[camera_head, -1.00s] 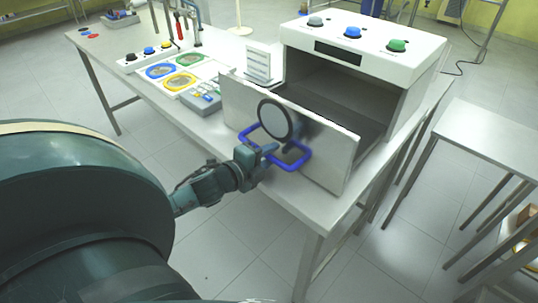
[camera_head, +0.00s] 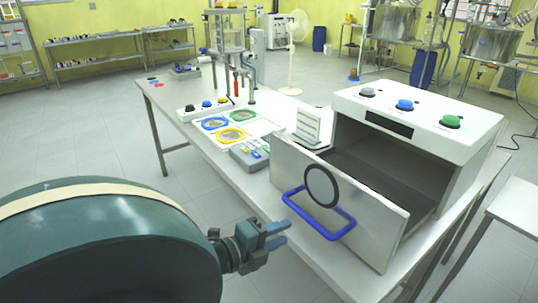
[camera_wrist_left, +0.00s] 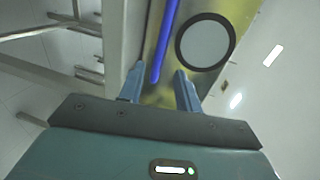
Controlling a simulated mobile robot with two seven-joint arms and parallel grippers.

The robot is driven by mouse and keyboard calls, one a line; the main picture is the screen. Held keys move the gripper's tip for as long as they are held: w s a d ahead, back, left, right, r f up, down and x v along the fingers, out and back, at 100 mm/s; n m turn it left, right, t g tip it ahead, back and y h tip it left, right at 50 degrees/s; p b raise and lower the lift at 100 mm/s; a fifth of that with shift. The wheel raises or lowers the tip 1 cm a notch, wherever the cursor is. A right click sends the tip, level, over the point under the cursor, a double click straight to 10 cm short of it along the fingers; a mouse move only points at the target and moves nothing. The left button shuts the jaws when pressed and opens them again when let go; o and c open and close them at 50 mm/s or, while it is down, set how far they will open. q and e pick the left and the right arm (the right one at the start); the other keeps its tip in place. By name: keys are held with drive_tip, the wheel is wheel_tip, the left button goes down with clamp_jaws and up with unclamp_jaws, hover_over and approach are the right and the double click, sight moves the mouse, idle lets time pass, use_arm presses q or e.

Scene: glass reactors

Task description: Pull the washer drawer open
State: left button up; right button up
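The washer (camera_head: 425,113) is a white box with an open front on the table. Its drawer stands pulled out, with a grey inside. The drawer front (camera_head: 372,218) has a round dark-rimmed disc (camera_head: 322,186) and a blue loop handle (camera_head: 309,219). My left gripper (camera_head: 287,233) is just left of the handle, apart from it and empty. In the left wrist view the fingers (camera_wrist_left: 158,84) are spread, with the blue handle bar (camera_wrist_left: 167,38) ahead of them and the disc (camera_wrist_left: 205,45) to the right. My right gripper is not in view.
The long table (camera_head: 335,272) carries colored ring pads (camera_head: 230,134), a small grey button box (camera_head: 249,153), a white rack (camera_head: 308,127) and a glass reactor (camera_head: 230,35). A second table (camera_head: 515,210) stands at the right. Open floor lies left of the table.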

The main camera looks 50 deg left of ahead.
use_arm(q)
drive_tip(key=shift+v, duration=1.3)
